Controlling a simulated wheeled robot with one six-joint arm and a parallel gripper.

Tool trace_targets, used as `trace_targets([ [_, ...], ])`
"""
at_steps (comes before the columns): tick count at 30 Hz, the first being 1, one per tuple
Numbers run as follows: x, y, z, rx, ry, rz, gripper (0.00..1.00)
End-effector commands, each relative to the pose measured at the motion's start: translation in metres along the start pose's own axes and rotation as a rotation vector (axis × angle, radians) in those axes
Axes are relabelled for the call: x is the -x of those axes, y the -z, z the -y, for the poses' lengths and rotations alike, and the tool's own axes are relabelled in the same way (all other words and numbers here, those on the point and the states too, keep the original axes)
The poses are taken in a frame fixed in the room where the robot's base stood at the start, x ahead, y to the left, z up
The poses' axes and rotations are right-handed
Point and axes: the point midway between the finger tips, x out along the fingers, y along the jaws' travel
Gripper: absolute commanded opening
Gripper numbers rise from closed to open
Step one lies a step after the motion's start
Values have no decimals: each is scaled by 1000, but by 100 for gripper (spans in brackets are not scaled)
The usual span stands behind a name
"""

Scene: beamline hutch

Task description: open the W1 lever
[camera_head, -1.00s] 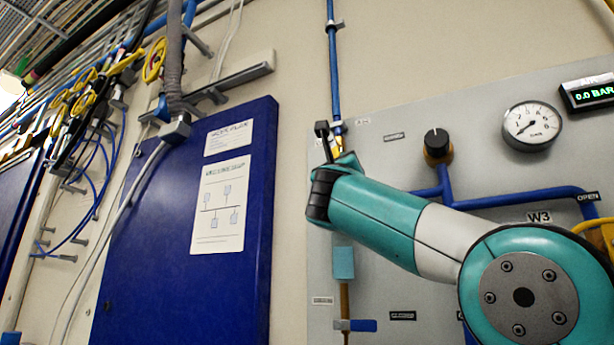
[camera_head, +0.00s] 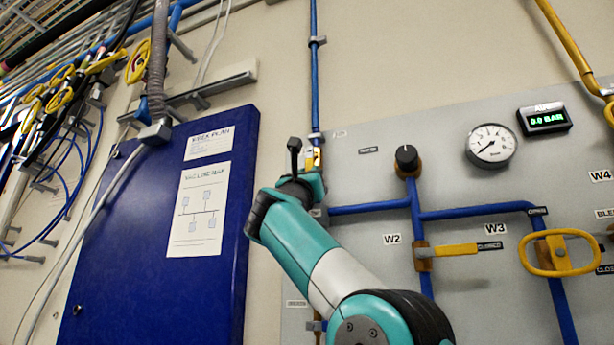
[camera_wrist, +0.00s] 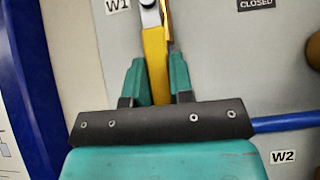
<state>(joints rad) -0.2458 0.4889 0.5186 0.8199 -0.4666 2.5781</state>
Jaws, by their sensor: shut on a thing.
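The W1 lever (camera_wrist: 156,62) is a flat yellow handle running down from a metal pivot at the top of the wrist view, next to the W1 label (camera_wrist: 117,5). My gripper (camera_wrist: 158,75) has its two teal fingers on either side of this handle and is shut on it. A CLOSED label (camera_wrist: 256,4) sits to the right of the lever. In the head view only a small yellow part of the lever (camera_head: 313,156) shows at the blue pipe, above my gripper (camera_head: 316,174); my wrist hides the rest.
The W2 lever (camera_head: 455,250) lies level at its CLOSED label. A yellow W3 handle (camera_head: 558,254), a black knob (camera_head: 406,155), a gauge (camera_head: 491,145) and a display reading 0.0 BAR (camera_head: 545,119) are on the panel. A blue cabinet door (camera_head: 150,240) stands left.

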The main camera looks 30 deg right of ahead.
Motion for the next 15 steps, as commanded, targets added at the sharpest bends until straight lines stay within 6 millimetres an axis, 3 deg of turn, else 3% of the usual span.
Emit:
trace_targets([
  [2,-2,-2,1,-7,-1,3,0],
  [3,-2,-2,0,-8,-1,3,31],
  [5,-1,-2,0,-7,-1,3,44],
  [15,3,-1,-1,-5,-3,2,47],
])
